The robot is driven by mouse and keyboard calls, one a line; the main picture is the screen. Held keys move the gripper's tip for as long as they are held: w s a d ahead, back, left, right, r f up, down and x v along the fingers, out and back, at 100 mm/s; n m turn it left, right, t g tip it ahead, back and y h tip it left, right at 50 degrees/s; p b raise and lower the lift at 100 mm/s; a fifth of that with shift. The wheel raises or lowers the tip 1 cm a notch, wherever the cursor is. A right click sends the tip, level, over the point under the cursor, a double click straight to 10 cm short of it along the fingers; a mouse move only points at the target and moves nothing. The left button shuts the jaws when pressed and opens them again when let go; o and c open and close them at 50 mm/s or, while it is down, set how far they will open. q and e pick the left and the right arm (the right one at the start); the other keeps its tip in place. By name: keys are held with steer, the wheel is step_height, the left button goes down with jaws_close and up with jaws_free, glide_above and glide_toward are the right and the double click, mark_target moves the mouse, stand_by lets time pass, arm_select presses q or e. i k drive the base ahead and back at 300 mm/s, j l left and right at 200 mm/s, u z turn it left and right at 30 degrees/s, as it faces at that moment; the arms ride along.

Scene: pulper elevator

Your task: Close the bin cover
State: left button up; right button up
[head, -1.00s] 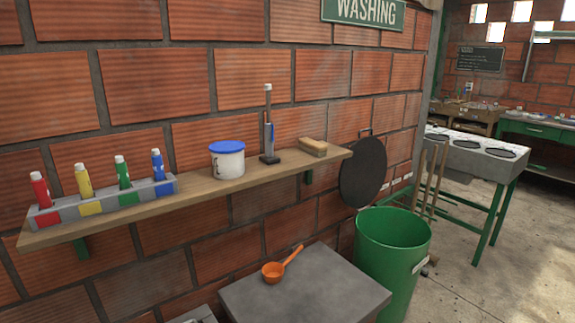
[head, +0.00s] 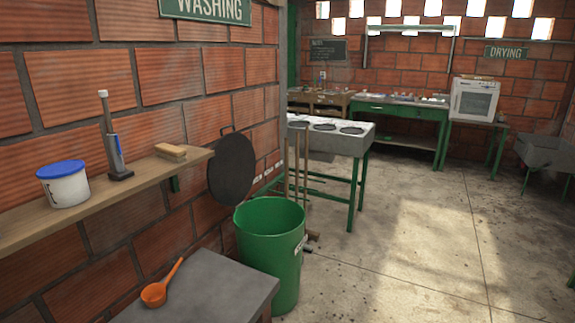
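A green bin (head: 270,252) stands on the floor by the brick wall, with its top open. A dark round cover (head: 232,168) with a small handle on top is upright against the wall, behind and to the left of the bin. It is apart from the bin's rim as far as I can see. Neither of my grippers shows in the head view.
A grey table (head: 205,290) with an orange ladle (head: 160,285) stands left of the bin. A wooden shelf (head: 120,195) holds a white tub (head: 64,186) and a brush (head: 171,152). Wooden poles (head: 297,180) stand behind the bin. Floor (head: 400,270) on the right is clear.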

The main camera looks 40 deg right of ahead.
mark_target(231, 174)
steer(key=z, duration=0.85)
steer(key=i+l+u, duration=0.1)
steer(key=i+l, duration=1.5)
steer(key=i+l+u, duration=0.15)
steer(key=i+l, duration=0.6)
steer(key=l, duration=0.15)
